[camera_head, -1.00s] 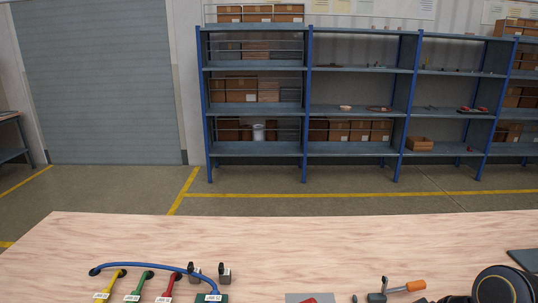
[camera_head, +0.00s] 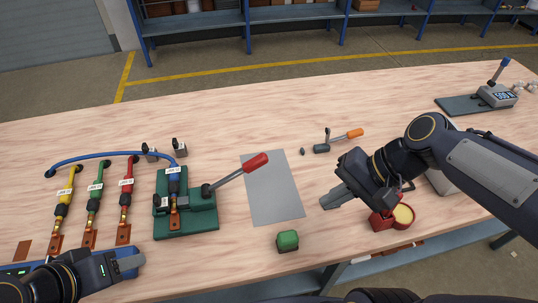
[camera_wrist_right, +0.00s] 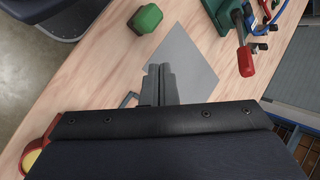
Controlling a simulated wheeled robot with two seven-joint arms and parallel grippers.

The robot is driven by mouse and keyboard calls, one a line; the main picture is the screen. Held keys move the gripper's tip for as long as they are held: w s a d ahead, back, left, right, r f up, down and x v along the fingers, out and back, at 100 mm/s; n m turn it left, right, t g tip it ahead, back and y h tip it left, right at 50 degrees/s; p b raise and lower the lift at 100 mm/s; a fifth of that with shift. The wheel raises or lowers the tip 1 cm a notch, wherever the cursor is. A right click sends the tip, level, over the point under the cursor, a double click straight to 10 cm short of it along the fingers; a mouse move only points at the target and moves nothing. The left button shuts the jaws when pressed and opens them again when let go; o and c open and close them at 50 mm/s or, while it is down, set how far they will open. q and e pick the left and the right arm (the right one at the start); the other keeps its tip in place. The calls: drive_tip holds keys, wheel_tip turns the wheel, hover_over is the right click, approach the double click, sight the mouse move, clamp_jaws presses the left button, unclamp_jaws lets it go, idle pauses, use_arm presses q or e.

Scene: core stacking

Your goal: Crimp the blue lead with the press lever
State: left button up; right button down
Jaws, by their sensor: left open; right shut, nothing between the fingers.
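The green press (camera_head: 200,221) stands left of centre on the table in the head view. Its lever is tilted up to the right and ends in a red handle (camera_head: 257,162), also seen in the right wrist view (camera_wrist_right: 245,61).
Yellow (camera_head: 63,207), green (camera_head: 94,205) and red (camera_head: 126,199) leads stand left of the press. A grey sheet (camera_head: 272,190), green block (camera_head: 287,240), orange-handled tool (camera_head: 345,136) and red container (camera_head: 381,222) lie to its right. The table's middle back is clear.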

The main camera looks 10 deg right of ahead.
drive_tip(key=w+d+f+m+g+y, duration=0.2)
drive_tip(key=w+f+m+y, duration=0.1)
drive_tip(key=w+m+y, duration=0.8)
drive_tip(key=a+f+h, duration=0.1)
drive_tip(key=a, duration=0.2)
drive_tip(key=w+a+f+h, duration=0.1)
drive_tip(key=a, duration=0.2)
drive_tip(key=w+a+f+h, duration=0.1)
drive_tip(key=a, duration=0.2)
drive_tip(key=shift+w+a+f+n+p, duration=0.15)
drive_tip(key=shift+a+n+p, duration=0.1)
drive_tip(key=shift+n+p, duration=0.05)
drive_tip(key=shift+a+r+p, duration=0.3)
drive_tip(key=shift+a+r, duration=0.2)
drive_tip(key=shift+r, duration=0.35)
drive_tip(key=shift+a+r+p, duration=0.3)
drive_tip(key=shift+a+r, duration=0.15)
drive_tip(key=shift+r, duration=0.4)
